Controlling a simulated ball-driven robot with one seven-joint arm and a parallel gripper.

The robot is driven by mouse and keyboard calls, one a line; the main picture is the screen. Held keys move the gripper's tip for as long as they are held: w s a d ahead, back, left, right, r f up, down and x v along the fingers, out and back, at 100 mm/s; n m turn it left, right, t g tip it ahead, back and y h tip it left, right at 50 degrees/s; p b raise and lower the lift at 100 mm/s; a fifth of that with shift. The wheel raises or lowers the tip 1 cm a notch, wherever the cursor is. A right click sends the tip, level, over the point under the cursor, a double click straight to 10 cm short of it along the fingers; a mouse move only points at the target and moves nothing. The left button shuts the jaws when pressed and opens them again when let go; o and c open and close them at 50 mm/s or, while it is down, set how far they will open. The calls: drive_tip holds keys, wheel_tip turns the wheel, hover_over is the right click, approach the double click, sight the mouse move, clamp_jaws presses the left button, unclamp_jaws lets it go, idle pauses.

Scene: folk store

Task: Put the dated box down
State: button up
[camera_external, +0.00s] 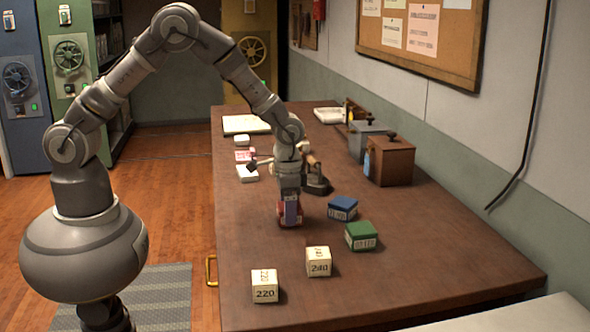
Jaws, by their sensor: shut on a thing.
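My gripper (290,212) points straight down over the middle of the wooden table (420,262). It is shut on a small red box (281,219), which is mostly hidden behind the fingers. No date can be read on it. The red box is at or just above the table top; I cannot tell if it touches. A blue-topped box (343,208) with a pale label is just to its right. A green-topped box (362,235) with a label stands nearer and further right.
White cubes marked 220 (265,287) and 240 (318,262) stand near the front. A stamp-like tool (316,184) stands behind my gripper. A brown wooden box (390,161) and a grey box (367,142) stand by the wall. The table's right front is clear.

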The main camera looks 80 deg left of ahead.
drive_tip(key=o, duration=1.1)
drive_tip(key=shift+f, duration=0.1)
